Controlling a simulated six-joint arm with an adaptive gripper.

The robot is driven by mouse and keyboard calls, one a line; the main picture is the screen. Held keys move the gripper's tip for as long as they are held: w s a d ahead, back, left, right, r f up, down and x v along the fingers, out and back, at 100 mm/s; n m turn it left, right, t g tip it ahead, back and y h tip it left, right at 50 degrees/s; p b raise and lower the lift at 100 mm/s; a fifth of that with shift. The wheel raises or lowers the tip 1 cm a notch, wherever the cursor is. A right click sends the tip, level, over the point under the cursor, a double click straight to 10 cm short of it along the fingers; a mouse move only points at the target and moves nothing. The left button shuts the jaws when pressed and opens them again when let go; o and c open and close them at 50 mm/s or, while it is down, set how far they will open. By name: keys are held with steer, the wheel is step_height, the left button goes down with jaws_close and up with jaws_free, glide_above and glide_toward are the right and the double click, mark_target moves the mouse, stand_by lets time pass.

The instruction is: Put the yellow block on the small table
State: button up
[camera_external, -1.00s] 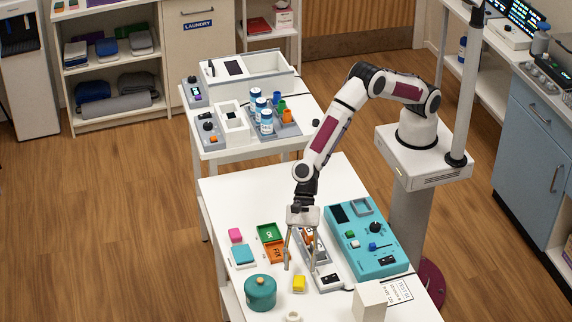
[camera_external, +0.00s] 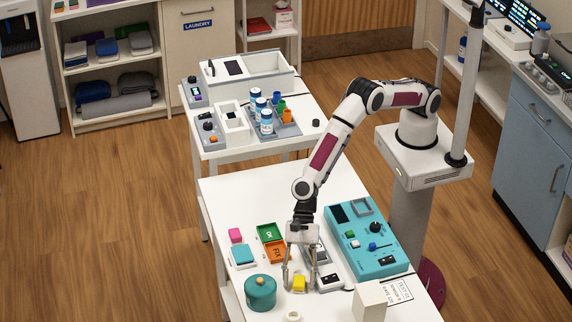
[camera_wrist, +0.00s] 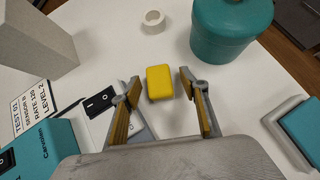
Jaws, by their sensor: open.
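The yellow block (camera_external: 299,283) rests on the front white table (camera_external: 225,193), between the teal lidded pot and a white switch box. My gripper (camera_external: 300,287) points down over it, open, with one finger on each side. In the wrist view the yellow block (camera_wrist: 159,82) sits between the tips of my gripper (camera_wrist: 160,79). Gaps show on both sides, wider on the right. A smaller white table (camera_external: 212,153) stands behind the front table and carries a bin, bottles and devices.
The teal pot (camera_external: 260,293) stands left of the block. A white ring (camera_external: 293,316) and a pale upright box (camera_external: 369,303) are near the front edge. Green (camera_external: 270,232) and orange (camera_external: 274,251) trays lie behind. A teal control panel (camera_external: 367,240) is on the right.

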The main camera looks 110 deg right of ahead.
mark_target(299, 278)
steer(key=c, duration=1.2)
steer(key=shift+r, duration=0.1)
steer(key=shift+r, duration=4.95)
